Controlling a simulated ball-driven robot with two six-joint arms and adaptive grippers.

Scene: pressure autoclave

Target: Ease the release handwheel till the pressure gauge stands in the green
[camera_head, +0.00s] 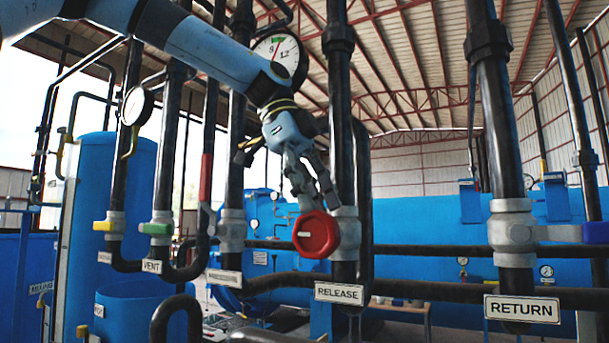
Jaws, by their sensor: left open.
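The red release handwheel (316,234) sits on a grey valve body on a black vertical pipe, above the white RELEASE label (339,293). My left gripper (318,200) comes down from the upper left and is open. Its fingertips are just above the wheel's top rim; I cannot tell whether they touch it. The round white pressure gauge (288,56) is at top centre, partly hidden by my left arm. A green band shows near the top of its dial. The needle is too small to read surely. My right gripper is not in view.
Black pipes stand close on both sides of the wheel. Yellow (103,226) and green (155,228) handles are at left, a blue handle (595,233) at far right. The RETURN label (521,309) is lower right. Blue tanks stand behind.

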